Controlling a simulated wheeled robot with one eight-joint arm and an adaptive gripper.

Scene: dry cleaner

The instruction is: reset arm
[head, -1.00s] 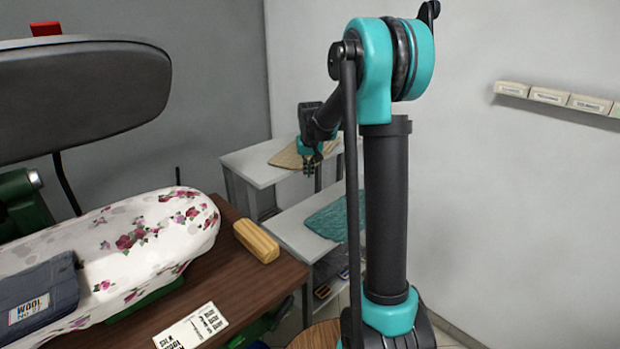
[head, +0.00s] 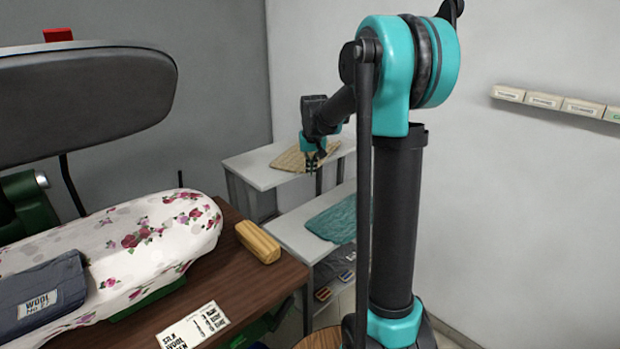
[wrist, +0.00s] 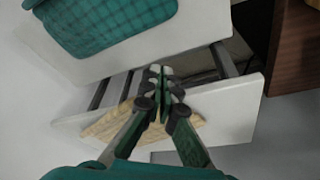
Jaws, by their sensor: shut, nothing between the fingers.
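My gripper (head: 312,165) hangs at the end of my raised arm, in front of the upper white shelf in the head view. In the wrist view its two fingers (wrist: 160,75) meet at the tips, shut with nothing between them. A tan folded cloth (head: 299,157) lies on the upper shelf behind the gripper. It also shows in the wrist view (wrist: 100,126), partly hidden by the fingers.
A teal folded cloth (head: 335,220) lies on the lower white shelf (head: 285,229). At left, a brown table (head: 238,291) carries a floral ironing form (head: 120,243), a wooden block (head: 257,242) and a printed card (head: 192,330). A wall rail (head: 545,101) holds small labelled boxes.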

